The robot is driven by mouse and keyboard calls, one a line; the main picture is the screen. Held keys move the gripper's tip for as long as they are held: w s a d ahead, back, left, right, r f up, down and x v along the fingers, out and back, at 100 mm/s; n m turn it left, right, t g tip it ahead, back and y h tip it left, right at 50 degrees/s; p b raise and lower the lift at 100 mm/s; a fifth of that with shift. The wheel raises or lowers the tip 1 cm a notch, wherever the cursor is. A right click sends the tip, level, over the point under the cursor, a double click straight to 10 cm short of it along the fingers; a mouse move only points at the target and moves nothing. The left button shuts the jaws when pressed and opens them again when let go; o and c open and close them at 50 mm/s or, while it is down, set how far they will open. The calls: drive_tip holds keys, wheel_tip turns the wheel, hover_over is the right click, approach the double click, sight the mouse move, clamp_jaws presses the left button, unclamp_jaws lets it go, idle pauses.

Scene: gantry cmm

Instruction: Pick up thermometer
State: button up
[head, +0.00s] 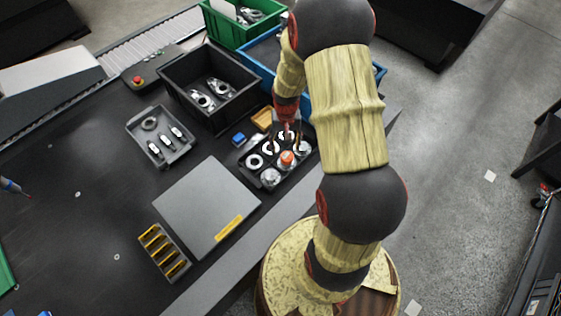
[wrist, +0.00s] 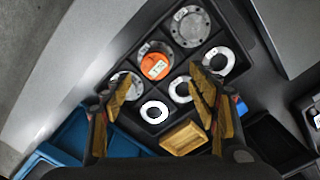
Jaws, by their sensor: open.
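I cannot tell for certain which thing is the thermometer. An orange round piece with a white label (head: 287,158) sits in a compartment of a black divided tray (head: 243,158); it also shows in the wrist view (wrist: 155,65). My gripper (wrist: 161,80) is open above this tray, with its fingers spread to either side and nothing between them. The orange piece lies just beyond the fingertips in the wrist view. The left finger partly covers a silver disc. In the head view my arm hides most of the gripper.
Silver discs and white rings (wrist: 217,62) fill neighbouring compartments. A yellow block (wrist: 184,138) and a small blue block (head: 238,139) lie close by. A black bin (head: 190,92), a blue bin (head: 262,52) and a grey plate (head: 200,205) surround the tray.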

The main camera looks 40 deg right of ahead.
sight(287, 158)
drive_tip(key=shift+w+d+f, duration=0.1)
drive_tip(key=shift+d+f, duration=0.05)
wheel_tip(287, 158, down, 2)
drive_tip(key=shift+f+b, duration=0.2)
drive_tip(key=shift+b, duration=0.15)
drive_tip(key=f, duration=0.1)
drive_tip(key=f+b, duration=0.1)
drive_tip(key=f, duration=0.3)
drive_tip(key=shift+s+d+f, duration=0.1)
drive_tip(key=shift+s+d, duration=0.1)
drive_tip(key=shift+s, duration=0.2)
drive_tip(key=shift+c, duration=1.1)
drive_tip(key=c, duration=1.1)
